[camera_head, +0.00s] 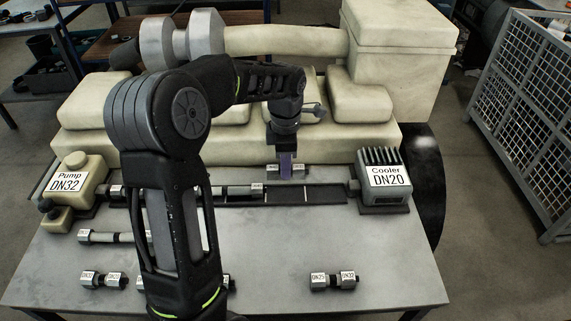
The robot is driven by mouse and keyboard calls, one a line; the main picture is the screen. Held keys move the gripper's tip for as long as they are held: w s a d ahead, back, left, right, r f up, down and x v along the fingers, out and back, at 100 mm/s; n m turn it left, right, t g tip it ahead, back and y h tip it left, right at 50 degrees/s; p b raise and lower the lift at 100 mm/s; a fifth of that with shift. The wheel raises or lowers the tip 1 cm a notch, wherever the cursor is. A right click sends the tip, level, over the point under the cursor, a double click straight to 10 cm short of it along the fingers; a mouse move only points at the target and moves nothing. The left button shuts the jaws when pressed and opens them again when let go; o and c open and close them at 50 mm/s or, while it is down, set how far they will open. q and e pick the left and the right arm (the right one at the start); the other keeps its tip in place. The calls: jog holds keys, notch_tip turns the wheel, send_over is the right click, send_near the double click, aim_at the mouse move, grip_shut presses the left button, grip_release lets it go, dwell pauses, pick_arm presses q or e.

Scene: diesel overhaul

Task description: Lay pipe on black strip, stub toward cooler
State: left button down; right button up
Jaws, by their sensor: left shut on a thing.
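My left gripper (286,172) is shut on a short pipe piece (300,170) with labelled grey ends, just behind the black strip (308,194). The fingers cover the middle of the piece. The strip runs between the pump (70,180), labelled DN32, at the left and the cooler (385,178), labelled DN20, at the right. Pipe pieces (240,191) lie along the strip's left part, partly hidden by my left arm. The strip's right part, toward the cooler's stub (353,187), is bare. The right gripper does not show.
A longer pipe (112,237) lies at the table's left, its right end hidden by my arm. Short fittings lie in front at the left (102,280) and right (333,281). A cream engine block (350,140) stands behind. The table (330,240) is clear at centre right.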

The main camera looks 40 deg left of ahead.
pick_arm(q)
jog(key=shift+f+b, duration=2.3)
jog(key=shift+f, duration=1.05)
jog(key=shift+f, duration=0.15)
jog(key=c, duration=1.2)
grip_release()
notch_tip(320, 180, up, 8)
jog(key=shift+f+b, duration=0.1)
jog(key=shift+b, duration=0.45)
jog(key=shift+s, duration=0.1)
